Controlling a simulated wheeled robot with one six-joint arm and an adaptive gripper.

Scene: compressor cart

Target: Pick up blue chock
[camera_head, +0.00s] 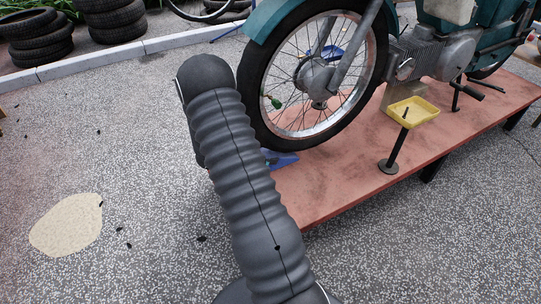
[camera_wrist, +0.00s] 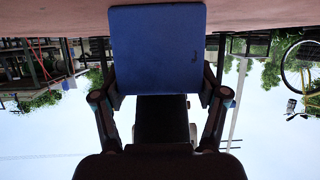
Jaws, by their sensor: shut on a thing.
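The blue chock (camera_head: 283,160) shows in the head view at the foot of the motorcycle's front wheel (camera_head: 318,130), at the left edge of the red platform (camera_head: 330,190). My arm hides part of it. In the wrist view, which is upside down, the blue chock (camera_wrist: 157,45) fills the space between the two fingers of my gripper (camera_wrist: 160,82). My gripper is shut on it, one finger at each side. The platform surface (camera_wrist: 60,17) lies along the top of that view, close to the chock. Whether they touch, I cannot tell. My arm mostly hides the gripper in the head view.
A second blue piece (camera_head: 325,52) shows behind the wheel spokes. Tyres (camera_head: 40,38) are stacked beyond the kerb. The speckled ground at left is open, with a beige patch (camera_head: 66,225).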

